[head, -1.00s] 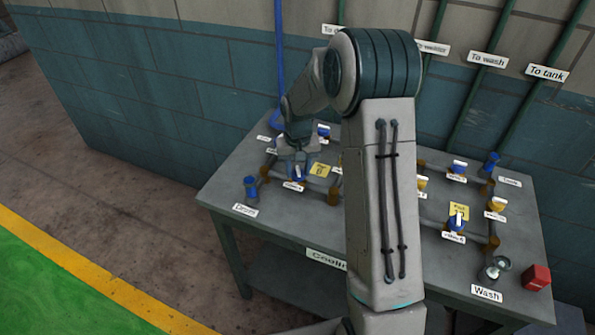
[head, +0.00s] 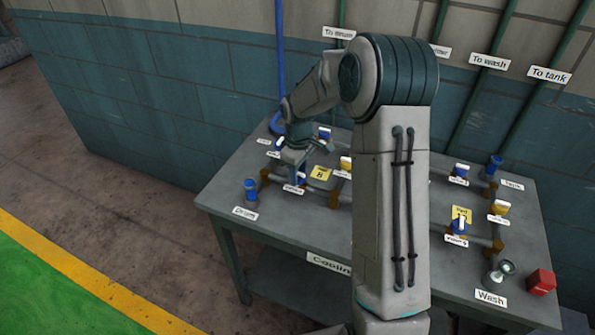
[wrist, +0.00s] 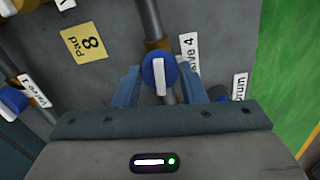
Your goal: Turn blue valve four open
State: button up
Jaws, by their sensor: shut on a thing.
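Blue valve four (wrist: 153,75) is a round blue knob with a white bar handle, beside its "Valve 4" label (wrist: 189,55) in the wrist view. The bar lies roughly along the pipe under it. My gripper (wrist: 161,86) has one finger on each side of the knob and is shut on the valve. In the head view my gripper (head: 295,167) points down over the valve at the left part of the table, and the blue knob (head: 301,178) is partly hidden by it.
A yellow "Pad 8" card (wrist: 84,43) lies near the valve. Valve 1 (wrist: 11,102) is to the left in the wrist view. A blue drum fitting (head: 250,188) stands at the table's left edge. A red block (head: 541,282) sits at the right corner.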

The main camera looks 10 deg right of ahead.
aim_at(299, 172)
jog(key=shift+w+r+n, duration=0.1)
jog(key=shift+r+n, duration=0.05)
jog(key=shift+n, duration=0.55)
jog(key=o, duration=1)
notch_tip(299, 172, up, 14)
jog(key=shift+f+b, duration=0.15)
jog(key=shift+b, duration=0.45)
